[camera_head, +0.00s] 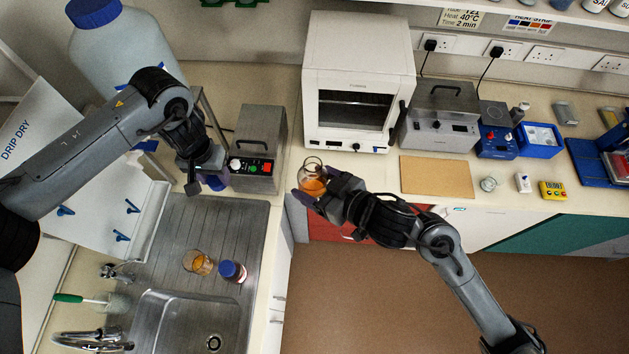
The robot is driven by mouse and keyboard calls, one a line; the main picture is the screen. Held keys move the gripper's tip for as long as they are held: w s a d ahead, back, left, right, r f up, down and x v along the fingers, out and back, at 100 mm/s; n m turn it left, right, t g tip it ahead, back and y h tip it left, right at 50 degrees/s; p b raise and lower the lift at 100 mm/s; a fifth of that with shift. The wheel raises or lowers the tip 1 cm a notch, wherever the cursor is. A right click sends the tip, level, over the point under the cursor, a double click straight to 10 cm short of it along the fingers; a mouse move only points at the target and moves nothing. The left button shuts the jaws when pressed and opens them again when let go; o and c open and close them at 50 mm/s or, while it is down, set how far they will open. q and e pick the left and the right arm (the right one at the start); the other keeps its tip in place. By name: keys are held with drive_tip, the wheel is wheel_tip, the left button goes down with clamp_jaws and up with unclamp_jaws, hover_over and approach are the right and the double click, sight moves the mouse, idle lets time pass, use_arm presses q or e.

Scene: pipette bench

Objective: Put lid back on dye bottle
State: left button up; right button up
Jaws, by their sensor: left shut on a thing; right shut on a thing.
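My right gripper (318,194) is shut on a clear glass vessel of orange liquid (314,186), which looks like the open dye bottle. It holds it above the front edge of the bench, below the white oven. My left gripper (206,178) is shut on a small blue-purple thing (216,183), seemingly the lid, left of the grey heating unit. The fingers partly hide it. The two grippers are well apart. A small dark red bottle with a blue cap (232,271) stands on the draining board, next to a glass beaker with orange liquid (199,263).
The grey unit with a red button (257,150) stands between the grippers, and the white oven (357,85) is behind. The steel sink (185,325) and drying rack (150,225) are at left. A brown board (436,177) lies at right. Open space lies before the bench.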

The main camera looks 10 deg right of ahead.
use_arm(q)
drive_tip(key=d+r+m, duration=1.1)
drive_tip(key=d, duration=0.1)
wheel_tip(320, 180, up, 10)
drive_tip(key=m, duration=1.6)
hover_over(313, 157)
drive_tip(key=a, duration=0.1)
drive_tip(key=shift+s+d+r+m, duration=0.2)
drive_tip(key=shift+s+r+m, duration=0.05)
drive_tip(key=shift+s+m, duration=0.2)
drive_tip(key=shift+s+d+r+m, duration=0.15)
drive_tip(key=shift+s+r+m, duration=0.1)
drive_tip(key=shift+s+m, duration=0.15)
drive_tip(key=shift+w+f, duration=0.1)
drive_tip(key=shift+f, duration=1.9)
drive_tip(key=shift+f, duration=0.15)
drive_tip(key=shift+f, duration=0.75)
drive_tip(key=shift+f, duration=0.55)
